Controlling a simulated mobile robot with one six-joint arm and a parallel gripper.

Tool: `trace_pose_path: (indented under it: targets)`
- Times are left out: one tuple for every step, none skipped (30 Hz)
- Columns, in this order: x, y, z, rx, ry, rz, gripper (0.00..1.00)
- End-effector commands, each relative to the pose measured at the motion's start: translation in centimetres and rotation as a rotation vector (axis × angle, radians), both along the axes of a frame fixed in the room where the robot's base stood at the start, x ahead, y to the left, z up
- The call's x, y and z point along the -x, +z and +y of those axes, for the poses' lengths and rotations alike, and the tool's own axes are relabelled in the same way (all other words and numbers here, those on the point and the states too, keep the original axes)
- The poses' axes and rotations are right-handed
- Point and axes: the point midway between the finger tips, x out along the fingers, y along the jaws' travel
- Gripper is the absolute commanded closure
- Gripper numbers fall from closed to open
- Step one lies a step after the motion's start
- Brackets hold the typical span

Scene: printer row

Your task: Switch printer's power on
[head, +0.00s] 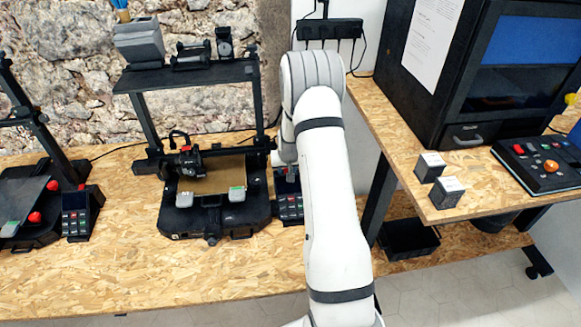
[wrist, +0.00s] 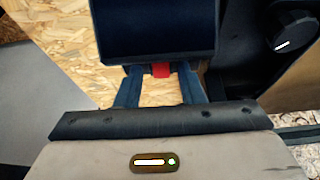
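The printer (head: 165,215) is a black open-frame machine with a tan bed in the middle of the bench in the head view. Its control box (head: 289,207), with a screen and coloured buttons, stands at its right, partly hidden by my arm. In the wrist view a dark box (wrist: 155,30) fills the top middle, with a small red part, likely the power switch (wrist: 160,70), at its lower edge. My gripper (wrist: 160,78) is open, its two dark fingers apart on either side of the red part. Contact and the switch's position cannot be told.
Another printer with its control box (head: 78,212) stands at the left. A power strip (head: 330,29) hangs on the wall behind my arm. At the right, a raised bench holds a black enclosed machine (head: 425,75), small boxes and a control panel (head: 540,165).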

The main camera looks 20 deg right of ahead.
Motion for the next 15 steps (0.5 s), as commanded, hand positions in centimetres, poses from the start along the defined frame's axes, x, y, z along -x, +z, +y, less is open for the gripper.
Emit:
trace_pose_path:
  targets:
    - [0.0,0.01,0.02,0.0,0.0,0.0,0.69]
    - [0.0,0.01,0.02,0.0,0.0,0.0,0.72]
    - [0.0,0.02,0.03,0.0,0.0,0.0,0.75]
    - [0.0,0.02,0.03,0.0,0.0,0.0,0.77]
    - [0.0,0.02,0.03,0.0,0.0,0.0,0.8]
    - [0.0,0.03,0.04,0.0,0.0,0.0,0.83]
    - [0.0,0.03,0.04,0.0,0.001,0.0,0.85]
    - [0.0,0.03,0.04,0.0,0.0,0.0,0.88]
    - [0.0,0.03,0.03,0.0,0.0,0.0,0.91]
    - [0.0,0.03,0.03,0.0,0.0,0.0,0.94]
    - [0.0,0.03,0.03,0.0,0.0,0.0,0.96]
    - [0.01,0.03,0.02,0.0,0.0,0.0,0.99]
    - [0.01,0.03,0.02,0.0,0.0,0.0,1.0]
    - [0.01,0.04,0.02,0.0,0.0,0.0,1.0]
    - [0.01,0.04,0.01,0.0,0.0,0.0,1.0]
